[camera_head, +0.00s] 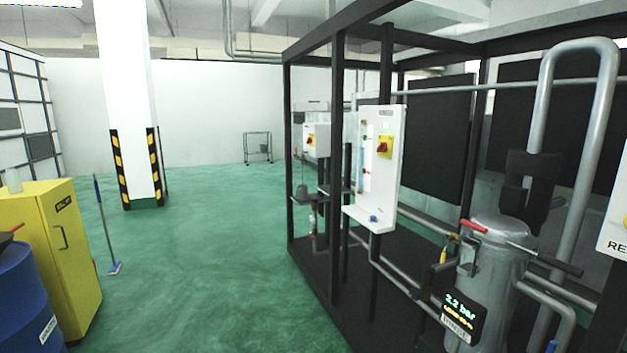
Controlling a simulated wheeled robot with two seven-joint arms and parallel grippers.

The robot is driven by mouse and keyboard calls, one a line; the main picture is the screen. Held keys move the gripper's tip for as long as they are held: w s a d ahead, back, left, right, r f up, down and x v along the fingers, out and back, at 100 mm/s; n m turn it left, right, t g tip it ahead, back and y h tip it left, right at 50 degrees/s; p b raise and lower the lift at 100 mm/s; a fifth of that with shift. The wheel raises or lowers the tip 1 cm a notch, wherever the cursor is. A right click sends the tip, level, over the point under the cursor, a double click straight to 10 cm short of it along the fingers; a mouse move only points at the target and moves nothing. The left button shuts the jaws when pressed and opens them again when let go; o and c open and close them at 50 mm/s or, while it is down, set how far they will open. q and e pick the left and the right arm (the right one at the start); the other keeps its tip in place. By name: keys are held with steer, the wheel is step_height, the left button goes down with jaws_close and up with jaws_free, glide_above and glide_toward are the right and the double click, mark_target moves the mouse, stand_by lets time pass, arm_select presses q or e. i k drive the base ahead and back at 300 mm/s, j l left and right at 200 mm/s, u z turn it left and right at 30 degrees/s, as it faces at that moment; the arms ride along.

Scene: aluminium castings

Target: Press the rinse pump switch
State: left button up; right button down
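No label that reads rinse pump switch can be made out. A red rotary switch on a yellow plate (384,147) sits on a white panel (391,190) on the black frame. A similar red and yellow switch (310,140) is on a white panel farther back. At the right edge a cut-off white sign (613,236) shows letters starting "RE", with a bit of yellow and red at its edge. A grey vessel (497,285) carries a display (460,309) reading 2.2 bar, with a small label below that seems to say RINSE. Neither gripper is in view.
A black frame with pipes (580,150) fills the right side. A red-handled lever (474,226) juts from the vessel top. A yellow cabinet (62,260), blue drum (25,300) and mop (104,225) stand at left. The green floor (205,280) between is clear.

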mark_target(383, 147)
steer(key=i+j+u, duration=0.15)
steer(key=i, duration=0.45)
steer(key=i+j+u, duration=0.15)
steer(key=i, duration=0.4)
steer(key=i+j+u, duration=0.15)
steer(key=i, duration=0.45)
steer(key=i+j+z, duration=0.15)
steer(key=i+z, duration=0.25)
steer(key=i+j+z, duration=0.75)
steer(key=i, duration=0.15)
steer(key=i+j+z, duration=0.4)
steer(key=k+j, duration=0.05)
steer(key=k, duration=0.05)
